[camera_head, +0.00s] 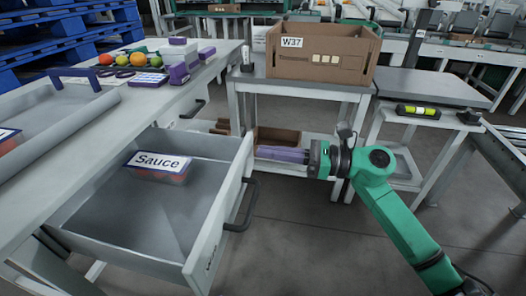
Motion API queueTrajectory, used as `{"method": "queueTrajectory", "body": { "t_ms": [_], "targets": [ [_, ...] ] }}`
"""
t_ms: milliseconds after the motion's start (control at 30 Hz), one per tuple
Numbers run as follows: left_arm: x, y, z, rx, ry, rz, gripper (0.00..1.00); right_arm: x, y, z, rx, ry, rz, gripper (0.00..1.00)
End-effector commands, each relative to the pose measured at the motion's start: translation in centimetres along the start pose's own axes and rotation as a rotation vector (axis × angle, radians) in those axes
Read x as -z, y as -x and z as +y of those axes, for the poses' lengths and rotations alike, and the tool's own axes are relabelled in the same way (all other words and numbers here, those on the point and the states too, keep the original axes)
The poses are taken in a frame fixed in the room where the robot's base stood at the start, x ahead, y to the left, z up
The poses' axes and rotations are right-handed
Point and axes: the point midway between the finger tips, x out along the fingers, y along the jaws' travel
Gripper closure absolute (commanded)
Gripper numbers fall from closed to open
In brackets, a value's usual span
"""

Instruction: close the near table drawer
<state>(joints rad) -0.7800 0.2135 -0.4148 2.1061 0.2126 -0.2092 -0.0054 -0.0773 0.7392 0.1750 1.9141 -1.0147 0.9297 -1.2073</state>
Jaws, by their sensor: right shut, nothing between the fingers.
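The near table drawer (205,222) is pulled out from the grey table at the left. Its dark handle (242,205) is on the outer face of its front panel. My right gripper (260,152), with purple fingers, is shut and empty. It points left, with its fingertips close to the far end of the drawer's front panel, beyond the handle. I cannot tell whether they touch the panel. My left gripper is not in view.
A cardboard box marked W37 (325,72) stands on a white table behind my right gripper. Fruit, including an orange tomato (138,59), and purple-and-white boxes are on the left table (60,150). A spirit level (418,111) lies on a stand at right. Floor right of the drawer is clear.

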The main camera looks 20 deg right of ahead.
Motion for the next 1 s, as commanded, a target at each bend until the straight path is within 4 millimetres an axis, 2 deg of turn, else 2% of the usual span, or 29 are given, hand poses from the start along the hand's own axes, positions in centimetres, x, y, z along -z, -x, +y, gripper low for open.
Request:
{"method": "queueTrajectory", "body": {
  "t_ms": [167,667,867,1000],
  "targets": [
    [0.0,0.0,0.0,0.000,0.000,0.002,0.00,0.0,-1.7,0.0,0.000,-0.001,-0.001,1.00],
    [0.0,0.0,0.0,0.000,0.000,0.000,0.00,0.0,-2.3,-0.1,0.001,-0.002,-0.002,1.00],
    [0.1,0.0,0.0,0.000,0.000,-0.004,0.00,-0.2,-4.7,0.0,-0.001,0.000,-0.002,1.00],
    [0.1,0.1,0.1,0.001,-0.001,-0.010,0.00,-0.2,-7.7,0.0,-0.001,0.001,-0.003,1.00]
  ]
}}
